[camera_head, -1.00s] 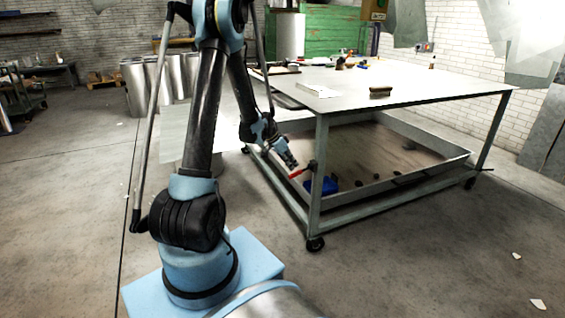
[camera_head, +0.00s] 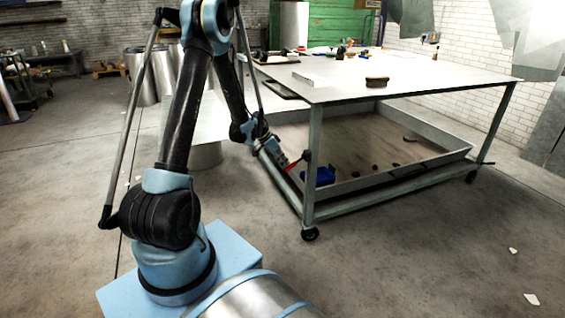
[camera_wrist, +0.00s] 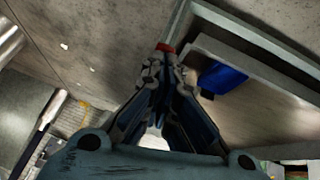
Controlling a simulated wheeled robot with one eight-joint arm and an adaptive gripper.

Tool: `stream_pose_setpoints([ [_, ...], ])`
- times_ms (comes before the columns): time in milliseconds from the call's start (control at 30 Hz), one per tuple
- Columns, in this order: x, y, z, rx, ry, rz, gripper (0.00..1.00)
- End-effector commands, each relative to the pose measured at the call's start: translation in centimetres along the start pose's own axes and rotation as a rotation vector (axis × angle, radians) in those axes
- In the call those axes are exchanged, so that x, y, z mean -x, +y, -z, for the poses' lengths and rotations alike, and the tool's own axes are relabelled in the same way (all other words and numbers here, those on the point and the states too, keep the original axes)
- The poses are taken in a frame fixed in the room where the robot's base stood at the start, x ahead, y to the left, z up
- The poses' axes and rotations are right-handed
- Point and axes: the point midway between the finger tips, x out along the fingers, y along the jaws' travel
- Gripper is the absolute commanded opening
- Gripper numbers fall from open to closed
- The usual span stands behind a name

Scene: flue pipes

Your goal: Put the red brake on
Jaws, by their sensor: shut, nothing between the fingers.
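The red brake (camera_head: 294,162) is a short red lever on the near corner leg of the grey wheeled table (camera_head: 400,88). It slants down and left from the leg. My gripper (camera_head: 283,161) is shut and empty, close against the left side of the lever in the head view. In the wrist view the closed fingertips (camera_wrist: 163,58) lie just below the red end of the brake (camera_wrist: 165,47). Most of the lever is hidden there. I cannot tell whether the fingers touch it.
A blue box (camera_head: 319,176) sits on the table's lower shelf, right behind the leg; it also shows in the wrist view (camera_wrist: 221,77). A brown brush (camera_head: 377,82) and small tools lie on the tabletop. The floor at the front right is mostly clear.

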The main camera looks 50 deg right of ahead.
Motion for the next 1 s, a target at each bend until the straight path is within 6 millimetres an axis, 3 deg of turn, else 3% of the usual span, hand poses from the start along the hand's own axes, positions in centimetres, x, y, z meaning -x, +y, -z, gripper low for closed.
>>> stream_pose_setpoints([
  [533, 0.5, 0.1, 0.1, -0.001, 0.000, -0.001, 0.00],
  [800, 3.8, 0.5, 0.3, 0.000, 0.001, -0.001, 0.00],
  [1000, 6.7, -0.2, -2.5, 0.001, 0.001, -0.001, 0.00],
])
